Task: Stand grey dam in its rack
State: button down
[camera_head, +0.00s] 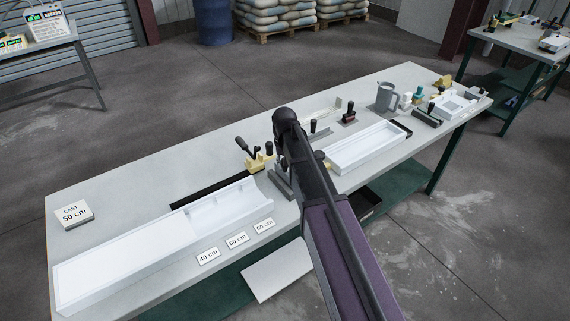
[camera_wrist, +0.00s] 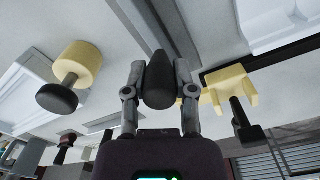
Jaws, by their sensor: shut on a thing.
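In the wrist view my gripper (camera_wrist: 159,72) is shut on a dark, rounded handle (camera_wrist: 157,84). In the head view my arm covers the gripper. A grey piece (camera_head: 281,184) shows beside my arm at the table's middle, with a black knob (camera_head: 284,162) just above it. A second grey bar with a black knob (camera_head: 313,125) lies just behind my arm. I cannot tell which part is the rack.
A yellow clamp (camera_head: 258,162) stands left of my arm. A long white mould (camera_head: 150,250) fills the table's left front. A white tray (camera_head: 366,147) is on the right, with a grey jug (camera_head: 386,97) behind it. A "CAST 50 cm" sign (camera_head: 74,212) stands far left. The table's back left is clear.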

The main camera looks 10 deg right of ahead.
jog(key=shift+f+b, duration=1.15)
jog(key=shift+f, duration=0.05)
jog(key=shift+c, duration=1.8)
grip_release()
jog(key=shift+r, duration=0.15)
notch_tip(320, 180, up, 9)
jog(key=p, duration=0.9)
jog(key=shift+r+p, duration=0.2)
jog(key=shift+p, duration=0.15)
jog(key=s+a, duration=0.6)
jog(key=a, duration=0.6)
jog(key=s+a+f+b, duration=0.1)
jog(key=s+a, duration=0.6)
jog(key=a, duration=0.6)
jog(key=shift+w, duration=0.1)
jog(key=s+d, duration=0.3)
jog(key=d, duration=1.3)
jog(key=s+d, duration=0.4)
jog(key=d, duration=1.2)
jog(key=shift+s, duration=0.25)
